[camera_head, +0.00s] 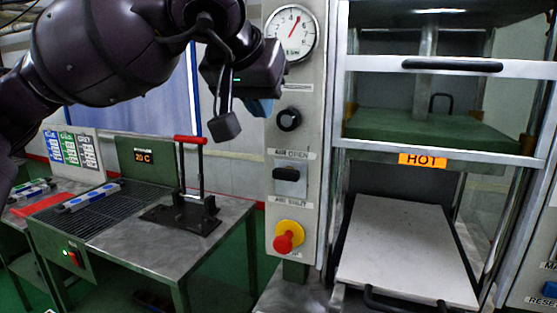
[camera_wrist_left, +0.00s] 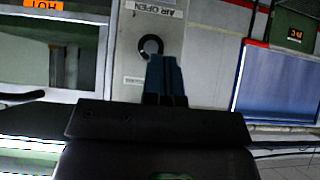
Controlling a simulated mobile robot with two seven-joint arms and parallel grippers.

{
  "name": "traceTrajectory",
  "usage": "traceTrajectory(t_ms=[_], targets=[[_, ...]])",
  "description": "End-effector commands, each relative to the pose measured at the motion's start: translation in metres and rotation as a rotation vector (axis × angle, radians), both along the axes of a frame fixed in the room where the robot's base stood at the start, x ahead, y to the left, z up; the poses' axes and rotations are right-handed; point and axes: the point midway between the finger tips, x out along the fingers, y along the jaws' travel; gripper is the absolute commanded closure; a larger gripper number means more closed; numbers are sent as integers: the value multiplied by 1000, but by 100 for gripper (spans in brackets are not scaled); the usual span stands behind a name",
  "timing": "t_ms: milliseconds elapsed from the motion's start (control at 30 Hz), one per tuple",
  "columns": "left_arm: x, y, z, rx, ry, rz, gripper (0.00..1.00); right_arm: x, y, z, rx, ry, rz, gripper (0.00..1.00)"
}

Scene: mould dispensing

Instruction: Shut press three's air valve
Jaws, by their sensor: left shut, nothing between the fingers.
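Press three's air valve appears to be the black handle (camera_head: 286,174) on the grey control panel (camera_head: 310,220), between the AIR OPEN label above and the AIR SHUT label below. The handle looks roughly level in the head view. My left gripper (camera_head: 260,107) is in front of the panel's left edge, above the valve in the head view. Its blue fingers (camera_wrist_left: 165,75) are shut and empty; contact cannot be told. My right gripper is not in view.
The panel also bears a pressure gauge (camera_head: 291,36), a black knob (camera_head: 289,120) and a red stop button (camera_head: 288,238). The press with a HOT sign (camera_head: 423,160) stands right. A steel bench (camera_head: 150,255) with a red-handled tool (camera_head: 189,139) stands left.

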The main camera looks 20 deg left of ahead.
Motion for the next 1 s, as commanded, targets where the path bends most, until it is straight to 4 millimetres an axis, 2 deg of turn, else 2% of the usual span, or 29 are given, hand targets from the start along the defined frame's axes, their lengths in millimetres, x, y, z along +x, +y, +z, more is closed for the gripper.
traceTrajectory(t_ms=[267,433,767,1000], targets=[[0,0,-1,-2,1,-1,100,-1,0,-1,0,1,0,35],[8,-1,-9,-2,4,1,100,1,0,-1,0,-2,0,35],[47,-2,-48,-3,5,1,100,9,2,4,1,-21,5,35],[72,-3,-79,-2,5,-1,100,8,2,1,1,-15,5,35]])
